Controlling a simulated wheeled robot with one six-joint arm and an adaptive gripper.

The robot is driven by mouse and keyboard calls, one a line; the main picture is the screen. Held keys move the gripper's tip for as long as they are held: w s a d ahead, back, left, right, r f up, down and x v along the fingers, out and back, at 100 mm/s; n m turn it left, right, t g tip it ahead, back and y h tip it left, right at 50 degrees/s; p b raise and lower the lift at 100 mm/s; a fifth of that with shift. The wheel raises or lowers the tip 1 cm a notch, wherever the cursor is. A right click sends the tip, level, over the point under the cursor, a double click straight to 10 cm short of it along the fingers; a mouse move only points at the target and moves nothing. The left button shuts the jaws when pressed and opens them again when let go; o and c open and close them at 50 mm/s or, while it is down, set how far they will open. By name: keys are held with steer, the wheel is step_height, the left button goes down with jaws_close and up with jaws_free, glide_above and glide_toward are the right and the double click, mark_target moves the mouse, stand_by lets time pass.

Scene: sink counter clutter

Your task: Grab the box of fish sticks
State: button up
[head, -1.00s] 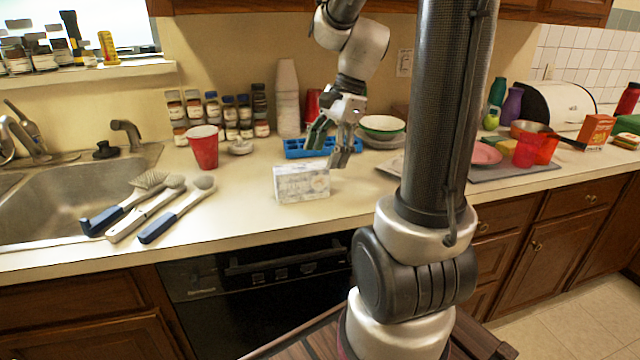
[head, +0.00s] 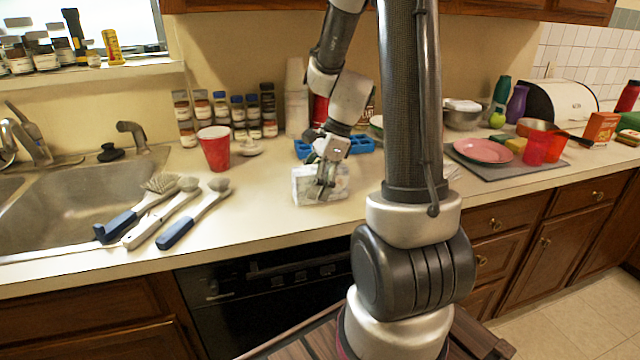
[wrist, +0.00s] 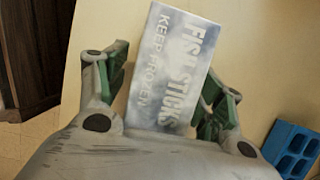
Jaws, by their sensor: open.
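The box of fish sticks (head: 306,187) is a small white-grey carton standing on the counter, near the front edge above the black dishwasher. In the wrist view the box (wrist: 172,65) shows the words "FISH STICKS" and "KEEP FROZEN". My gripper (head: 325,190) is at the box and hides part of it in the head view. In the wrist view my gripper (wrist: 168,90) is open, with one green-padded finger on each side of the box. The left finger is close to the box edge; I cannot tell whether either finger touches it.
A blue tray (head: 362,143) sits behind the box. A pink plate (head: 482,150) is to the right.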

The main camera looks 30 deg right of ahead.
steer(key=shift+f, duration=0.25)
stand_by(0.4)
steer(key=shift+r, duration=0.1)
steer(key=c, duration=1.4)
